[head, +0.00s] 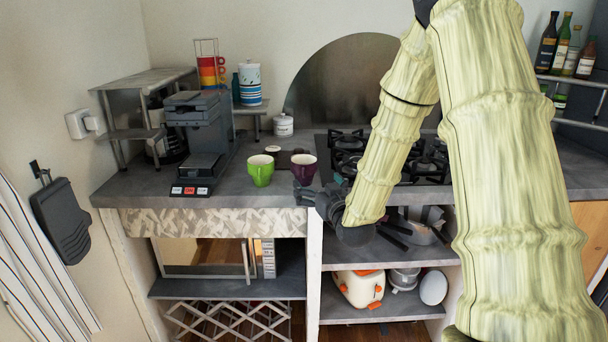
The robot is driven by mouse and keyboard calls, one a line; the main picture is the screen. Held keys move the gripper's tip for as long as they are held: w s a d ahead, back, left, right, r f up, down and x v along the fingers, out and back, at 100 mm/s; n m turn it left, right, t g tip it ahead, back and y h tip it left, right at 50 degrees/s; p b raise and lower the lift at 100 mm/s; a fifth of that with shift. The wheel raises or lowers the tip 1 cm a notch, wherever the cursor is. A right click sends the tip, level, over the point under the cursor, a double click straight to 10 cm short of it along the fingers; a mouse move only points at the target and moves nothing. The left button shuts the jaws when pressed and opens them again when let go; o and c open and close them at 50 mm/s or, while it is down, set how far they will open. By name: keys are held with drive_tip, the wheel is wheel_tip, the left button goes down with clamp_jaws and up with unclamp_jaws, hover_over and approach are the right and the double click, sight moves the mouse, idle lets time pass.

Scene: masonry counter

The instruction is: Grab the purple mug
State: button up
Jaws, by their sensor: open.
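The purple mug (303,169) stands upright on the grey counter, with its pale inside showing at the top. A green mug (261,171) stands to its left, a small gap apart. My gripper (302,196) is at the counter's front edge, just below and in front of the purple mug in the head view. It is dark, small in the picture and open, with nothing seen between its fingers. I cannot tell whether a finger touches the mug. The lower part of the mug is partly hidden by the gripper.
A coffee machine (200,138) stands on the counter to the left. A gas stove (345,150) lies to the right, partly behind my arm. A white lidded jar (283,125) and a small light cup (272,150) are behind the mugs. Open shelves (230,287) lie below the counter.

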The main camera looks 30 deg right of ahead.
sight(308, 171)
drive_tip(key=shift+d+r+p+x, duration=0.1)
drive_tip(key=shift+r+p+x, duration=0.1)
drive_tip(key=shift+x, duration=1.6)
drive_tip(key=shift+d+r+p+x, duration=0.1)
drive_tip(key=shift+p+x, duration=0.05)
drive_tip(key=shift+x, duration=1.7)
drive_tip(key=shift+d+r+p+x, duration=0.1)
drive_tip(key=shift+r+p+x, duration=0.1)
drive_tip(key=shift+x, duration=1.6)
drive_tip(key=c, duration=1.2)
